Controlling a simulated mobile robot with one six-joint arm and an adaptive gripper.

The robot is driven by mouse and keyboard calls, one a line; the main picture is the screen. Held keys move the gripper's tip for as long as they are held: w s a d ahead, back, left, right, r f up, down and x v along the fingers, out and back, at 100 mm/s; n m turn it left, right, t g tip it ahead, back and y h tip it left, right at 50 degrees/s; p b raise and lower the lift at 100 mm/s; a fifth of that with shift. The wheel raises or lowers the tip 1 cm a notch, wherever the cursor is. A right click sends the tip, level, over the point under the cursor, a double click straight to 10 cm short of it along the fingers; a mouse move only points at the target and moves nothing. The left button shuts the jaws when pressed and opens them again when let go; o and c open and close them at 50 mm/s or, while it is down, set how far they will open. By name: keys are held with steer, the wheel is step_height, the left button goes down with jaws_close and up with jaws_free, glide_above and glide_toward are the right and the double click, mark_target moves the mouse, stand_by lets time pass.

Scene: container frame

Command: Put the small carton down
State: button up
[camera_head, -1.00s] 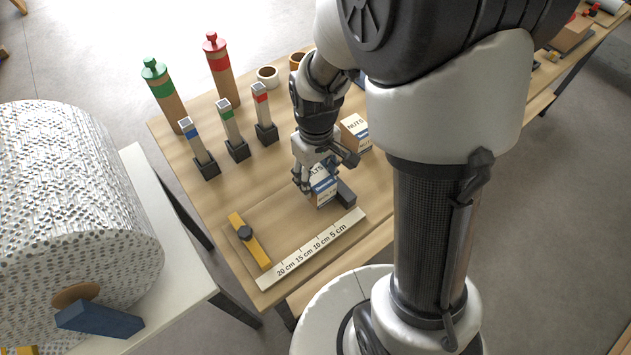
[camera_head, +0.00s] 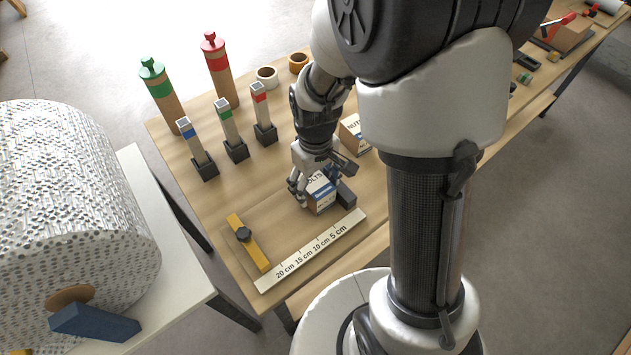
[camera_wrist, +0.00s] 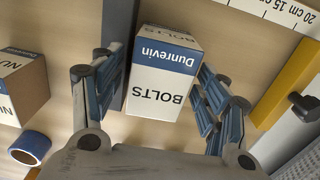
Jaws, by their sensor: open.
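The small carton (camera_head: 321,192), white and blue, stands on the wooden table close to a dark grey block (camera_head: 346,192). In the wrist view the carton (camera_wrist: 164,75) reads "BOLTS" and "Dunrevin". My gripper (camera_head: 313,186) is low over the table with its fingers at the carton's sides. In the wrist view my gripper (camera_wrist: 160,95) is open, with blue-padded fingers on either side of the carton. A gap shows at the left finger; whether the right finger touches the carton I cannot tell. The carton's underside is hidden.
A ruler strip (camera_head: 312,251) and a yellow bar with a dark knob (camera_head: 248,243) lie nearer the front edge. A "NUTS" carton (camera_head: 354,134) stands behind. Several colour-banded posts stand at the left, with tape rolls (camera_head: 267,77) behind. Bare table lies left of my gripper.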

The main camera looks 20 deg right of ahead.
mark_target(316, 183)
steer(key=shift+r, duration=0.1)
step_height(316, 183, up, 12)
steer(key=p, duration=0.5)
steer(key=s+r+m+t, duration=0.3)
steer(key=s+r+t, duration=0.1)
steer(key=s+r, duration=0.9)
steer(key=shift+s+a+r+m+t, duration=0.3)
steer(key=shift+s+r, duration=0.05)
steer(key=shift+s, duration=0.8)
steer(key=shift+d, duration=0.1)
